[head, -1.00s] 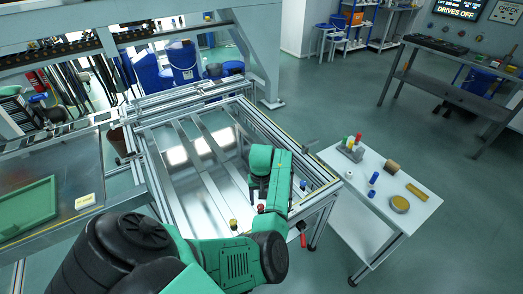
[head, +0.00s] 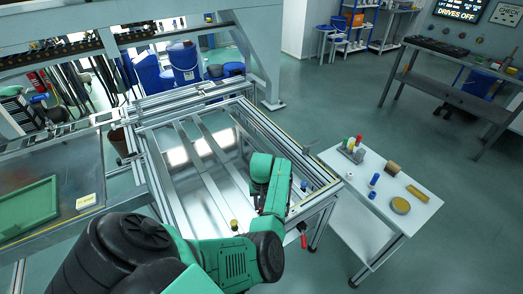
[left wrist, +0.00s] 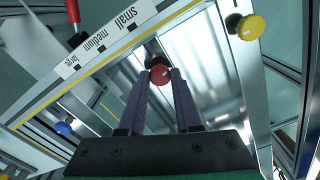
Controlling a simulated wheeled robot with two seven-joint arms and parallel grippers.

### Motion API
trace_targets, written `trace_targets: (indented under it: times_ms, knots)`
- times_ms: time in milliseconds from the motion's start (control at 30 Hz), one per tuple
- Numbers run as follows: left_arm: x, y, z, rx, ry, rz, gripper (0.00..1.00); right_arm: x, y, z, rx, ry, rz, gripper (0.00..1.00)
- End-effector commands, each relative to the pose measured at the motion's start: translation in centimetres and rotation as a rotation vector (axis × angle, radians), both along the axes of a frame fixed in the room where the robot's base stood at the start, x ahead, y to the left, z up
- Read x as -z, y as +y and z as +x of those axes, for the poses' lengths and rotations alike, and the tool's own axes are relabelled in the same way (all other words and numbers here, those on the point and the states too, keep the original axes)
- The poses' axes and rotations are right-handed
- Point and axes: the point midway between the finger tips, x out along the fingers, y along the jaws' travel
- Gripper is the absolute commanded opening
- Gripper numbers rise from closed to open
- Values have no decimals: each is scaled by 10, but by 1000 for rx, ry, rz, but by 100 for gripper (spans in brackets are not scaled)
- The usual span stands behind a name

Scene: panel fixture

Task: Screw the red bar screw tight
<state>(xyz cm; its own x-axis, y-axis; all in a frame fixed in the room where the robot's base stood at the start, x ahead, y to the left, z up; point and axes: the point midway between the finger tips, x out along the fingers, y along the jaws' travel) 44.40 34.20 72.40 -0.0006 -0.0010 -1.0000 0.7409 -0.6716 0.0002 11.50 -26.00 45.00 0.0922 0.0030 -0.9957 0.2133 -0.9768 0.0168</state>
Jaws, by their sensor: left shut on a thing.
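The red bar screw (left wrist: 159,74) shows its round red head between the fingertips of my left gripper (left wrist: 160,82) in the left wrist view. The two purple fingers are closed in on either side of the head, and the gripper is shut on it. The screw sits by the metal frame bar (left wrist: 205,8). Its shaft is hidden, so I cannot tell how deep it sits. In the head view my green left arm covers the screw and the fingertips. My right gripper is not in view.
A yellow knob (head: 234,225) and a blue knob (head: 304,186) stand on the frame, either side of the red one. A red-handled tool (head: 303,241) hangs at the frame's corner. A white side table (head: 400,225) with small parts stands to the right.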

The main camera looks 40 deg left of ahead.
Motion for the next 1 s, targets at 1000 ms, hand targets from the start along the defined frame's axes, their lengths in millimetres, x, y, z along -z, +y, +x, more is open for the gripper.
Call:
trace_targets:
  times_ms: [1000]
  knots:
    - [-4, 2, 0, 825, 1, 4, 0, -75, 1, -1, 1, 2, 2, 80]
